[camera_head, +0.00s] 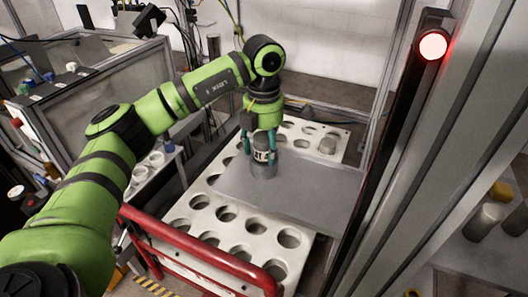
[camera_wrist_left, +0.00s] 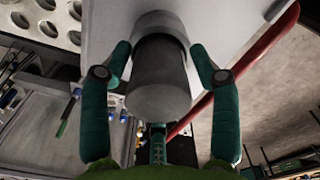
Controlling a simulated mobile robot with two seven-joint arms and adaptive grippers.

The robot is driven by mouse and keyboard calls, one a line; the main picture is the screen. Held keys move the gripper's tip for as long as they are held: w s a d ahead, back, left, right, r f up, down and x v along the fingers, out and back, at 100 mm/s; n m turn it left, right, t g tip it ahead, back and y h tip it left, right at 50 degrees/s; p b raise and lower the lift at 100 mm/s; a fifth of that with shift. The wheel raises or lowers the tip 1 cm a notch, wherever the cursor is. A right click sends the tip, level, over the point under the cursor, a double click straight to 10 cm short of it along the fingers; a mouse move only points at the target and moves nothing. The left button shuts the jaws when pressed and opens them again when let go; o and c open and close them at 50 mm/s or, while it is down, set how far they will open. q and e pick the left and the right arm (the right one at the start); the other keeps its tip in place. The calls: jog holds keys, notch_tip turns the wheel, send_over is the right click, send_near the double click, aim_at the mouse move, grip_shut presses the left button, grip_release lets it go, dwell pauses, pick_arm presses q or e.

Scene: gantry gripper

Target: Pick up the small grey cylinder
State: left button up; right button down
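The small grey cylinder (camera_head: 263,170) stands upright on a flat grey plate (camera_head: 315,195) in the head view. The cylinder's far end meets the pale plate (camera_wrist_left: 225,25). My right gripper is in neither view.
A white rack (camera_head: 180,206) with round holes lies around the plate. A red rail (camera_head: 205,254) runs along the front. A metal post with a red-rimmed light (camera_head: 433,46) rises at right, with more cylinders (camera_head: 483,222) beyond.

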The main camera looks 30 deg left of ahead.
aim_at(264, 136)
pick_arm(q)
grip_shut()
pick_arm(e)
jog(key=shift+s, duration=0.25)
pick_arm(q)
jog(key=shift+r, duration=0.2)
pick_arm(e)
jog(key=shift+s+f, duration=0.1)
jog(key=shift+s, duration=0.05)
pick_arm(q)
jog(key=shift+w+r+b, duration=0.15)
jog(key=shift+r+b, duration=0.25)
jog(key=shift+r, duration=0.2)
notch_tip(264, 136, up, 3)
jog(key=shift+f+b, duration=0.2)
jog(key=shift+b, duration=0.3)
jog(key=w+d+r, duration=0.3)
jog(key=d+r, duration=0.4)
jog(key=d, duration=0.4)
jog(key=shift+w+b, duration=0.35)
jog(key=shift+w, duration=0.05)
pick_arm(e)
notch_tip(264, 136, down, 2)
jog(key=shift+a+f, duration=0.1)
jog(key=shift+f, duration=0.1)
